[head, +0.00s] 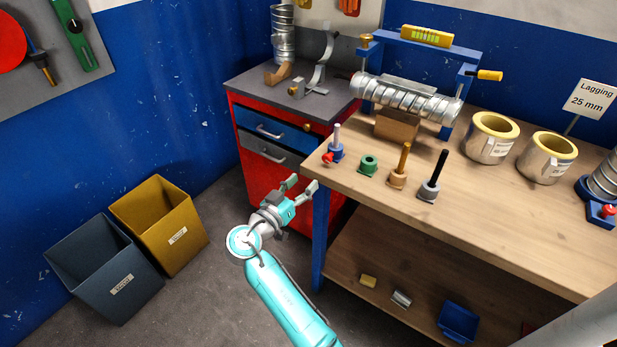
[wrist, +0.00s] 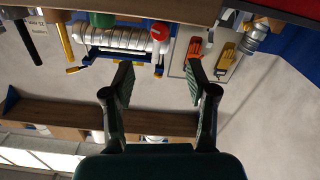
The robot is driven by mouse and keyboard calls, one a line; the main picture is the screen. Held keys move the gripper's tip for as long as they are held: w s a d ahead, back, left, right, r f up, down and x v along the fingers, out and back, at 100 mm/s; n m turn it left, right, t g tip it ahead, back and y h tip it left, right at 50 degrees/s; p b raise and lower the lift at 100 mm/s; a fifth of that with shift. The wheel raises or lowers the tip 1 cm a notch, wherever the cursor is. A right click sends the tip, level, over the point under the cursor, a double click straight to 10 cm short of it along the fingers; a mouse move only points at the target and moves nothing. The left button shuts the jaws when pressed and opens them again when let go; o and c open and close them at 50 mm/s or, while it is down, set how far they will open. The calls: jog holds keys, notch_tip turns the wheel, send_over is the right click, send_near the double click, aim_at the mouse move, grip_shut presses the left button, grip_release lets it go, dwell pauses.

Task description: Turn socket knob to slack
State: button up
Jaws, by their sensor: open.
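A blue socket (head: 336,153) with a red knob (head: 327,160) on its front stands at the near left corner of the bench and holds an upright grey pin (head: 337,134). The red knob also shows in the wrist view (wrist: 159,31), which is upside down. A second red knob (head: 607,211) is on a blue base at the far right; I cannot tell from the pictures which one the task names. My gripper (head: 301,185) is open and empty, off the bench's left corner and lower left of the nearer knob. Its two fingers (wrist: 160,82) are apart and touch nothing.
A green ring (head: 369,165), a brass post (head: 400,167) and a black post (head: 432,178) stand right of the socket. The bench (head: 480,215) edge is close to my gripper. A red cabinet (head: 262,185) stands behind; two bins (head: 150,215) are at left.

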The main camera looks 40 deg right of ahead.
aim_at(325, 160)
jog(key=shift+m, duration=0.6)
jog(key=x, duration=1.2)
jog(key=shift+w+d+f, duration=0.1)
jog(key=shift+d+f, duration=0.05)
jog(key=shift+d, duration=0.2)
jog(key=shift+a+n, duration=0.2)
jog(key=shift+n, duration=0.3)
jog(key=n, duration=0.3)
jog(key=m, duration=0.3)
jog(key=shift+a+m, duration=0.35)
jog(key=shift+m, duration=0.15)
jog(key=s+a+n, duration=0.4)
jog(key=a+n, duration=0.1)
jog(key=a, duration=0.6)
jog(key=shift+a, duration=0.25)
